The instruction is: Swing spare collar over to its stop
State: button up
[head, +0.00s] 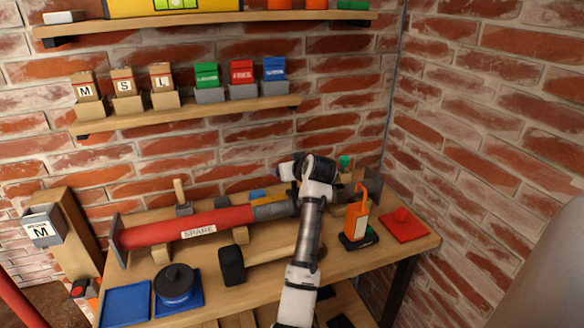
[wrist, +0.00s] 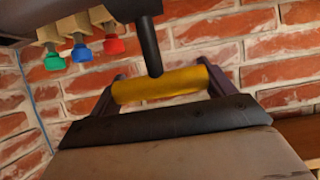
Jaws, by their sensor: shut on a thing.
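The red tube (head: 190,228) labelled SPARE lies across the bench on wooden supports. A grey collar (head: 275,209) sits at its right end. In the wrist view, a yellow bar (wrist: 160,86) is held between two dark brackets above a black band (wrist: 170,123) and a grey-brown surface (wrist: 170,155). My gripper (wrist: 153,72) is shut, with a dark finger against the yellow bar. In the head view my gripper (head: 291,170) is at the collar's right, and my arm hides part of that area. I cannot make out the stop.
An orange-handled device (head: 357,219) and a red plate (head: 404,225) stand at right. Labelled boxes (head: 124,84) line the wall shelf. The brick wall is close behind.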

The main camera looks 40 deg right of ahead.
jog(key=shift+f, duration=0.4)
dwell(0.4)
jog(key=o, duration=1.3)
jog(key=shift+r, duration=0.15)
jog(key=b+v, duration=0.4)
jog(key=v, duration=0.9)
jog(key=shift+s+r, duration=0.25)
jog(key=shift+s, duration=0.05)
jog(key=shift+a, duration=0.1)
